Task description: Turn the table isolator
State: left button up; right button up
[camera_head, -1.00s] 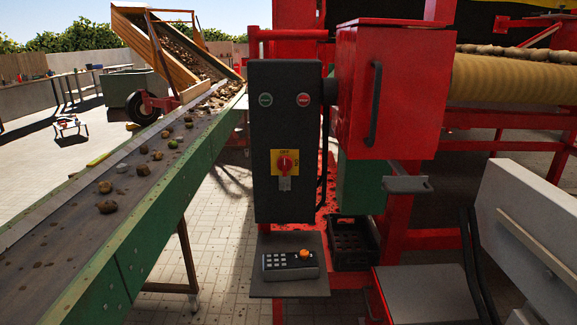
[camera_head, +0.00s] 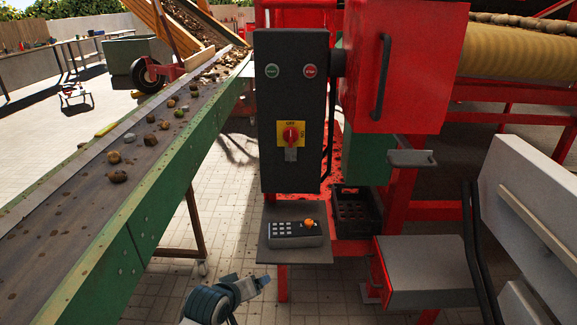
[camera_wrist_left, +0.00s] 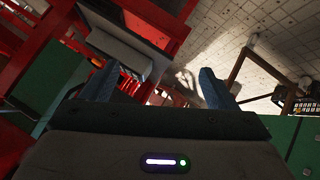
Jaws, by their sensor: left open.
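The table isolator (camera_head: 291,135) is a red rotary knob on a yellow plate, on the front of a dark grey control box (camera_head: 291,177). Green and red push buttons sit above it. My left gripper (camera_head: 264,281) is at the bottom of the head view, well below the isolator and apart from it. In the left wrist view my left gripper (camera_wrist_left: 165,88) shows two separated fingers with nothing between them. The isolator cannot be made out in the wrist view. My right gripper does not show.
A shelf (camera_head: 263,258) below the box holds a keypad with an orange knob (camera_head: 294,232). A green-sided conveyor (camera_head: 150,222) carrying potatoes runs along the left. A red cabinet (camera_head: 408,70) stands right of the box. A grey seat (camera_head: 430,265) is at lower right.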

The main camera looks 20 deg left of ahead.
pick_arm(q)
jog(key=w+r+n+t, duration=0.45)
jog(key=w+r, duration=0.75)
jog(key=w, duration=0.3)
jog(key=n+t+h, duration=0.1)
jog(key=n+t, duration=0.3)
jog(key=n, duration=0.2)
send_near(289, 139)
jog(key=shift+g, duration=0.25)
jog(key=w, duration=0.2)
jog(key=w+p, duration=0.1)
jog(key=w, duration=0.2)
jog(key=w+p, duration=0.1)
jog(key=w, duration=0.1)
jog(key=shift+w+d+r, duration=0.3)
jog(key=shift+d+r, duration=0.05)
jog(key=shift+w+d, duration=0.1)
jog(key=shift+w, duration=0.85)
jog(key=shift+m, duration=0.25)
jog(key=c, duration=1)
